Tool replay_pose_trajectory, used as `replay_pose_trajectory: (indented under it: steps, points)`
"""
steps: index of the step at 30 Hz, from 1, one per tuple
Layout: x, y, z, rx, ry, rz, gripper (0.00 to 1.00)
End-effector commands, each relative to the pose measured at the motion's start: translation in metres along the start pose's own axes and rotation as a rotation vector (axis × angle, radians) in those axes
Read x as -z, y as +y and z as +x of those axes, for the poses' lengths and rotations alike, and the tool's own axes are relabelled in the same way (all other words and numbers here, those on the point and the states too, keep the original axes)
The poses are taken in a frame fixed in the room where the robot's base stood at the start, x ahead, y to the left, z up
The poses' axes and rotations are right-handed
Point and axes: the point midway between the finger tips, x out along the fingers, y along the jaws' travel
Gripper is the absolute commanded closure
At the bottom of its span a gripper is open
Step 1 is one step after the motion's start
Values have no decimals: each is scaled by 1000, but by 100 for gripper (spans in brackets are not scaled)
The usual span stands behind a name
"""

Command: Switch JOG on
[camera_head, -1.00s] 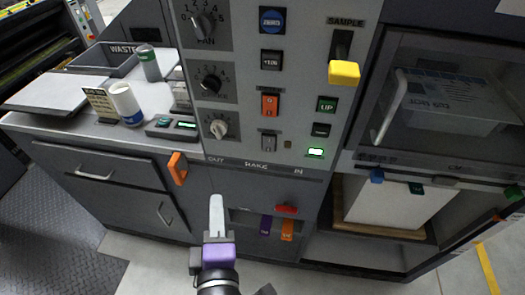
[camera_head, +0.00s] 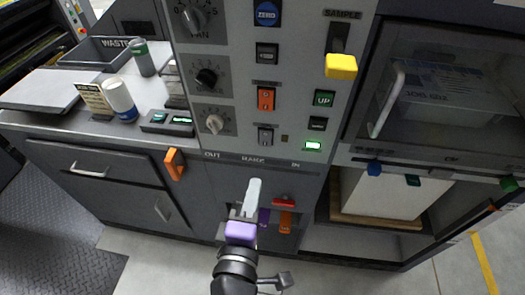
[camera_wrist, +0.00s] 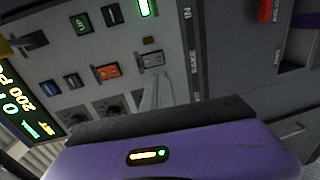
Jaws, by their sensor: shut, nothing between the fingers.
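A control panel (camera_head: 245,138) fills the middle of the head view. On it are an orange rocker switch (camera_head: 266,98) and, below it, a grey rocker switch (camera_head: 265,136); their small labels are too blurred to read, so I cannot tell which is JOG. The wrist view also shows the orange rocker (camera_wrist: 107,71) and the grey rocker (camera_wrist: 151,59). My gripper (camera_head: 254,183) is shut and empty, pointing up below the panel's lower edge, apart from the switches in the head view. Its fingers (camera_wrist: 156,92) appear just below the grey rocker in the wrist view.
A yellow SAMPLE lever (camera_head: 341,66) juts out at the upper right. An orange handle (camera_head: 174,164) sticks out left; a red handle (camera_head: 284,201) sits low right.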

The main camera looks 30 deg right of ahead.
Motion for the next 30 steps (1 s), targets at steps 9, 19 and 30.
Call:
replay_pose_trajectory:
  steps: [9, 19, 30]
  points:
    - [0, 2, 64, 0, -3, 0, 100]
    - [0, 1, 109, 1, 0, 0, 100]
    - [0, 0, 116, 0, 1, 0, 100]
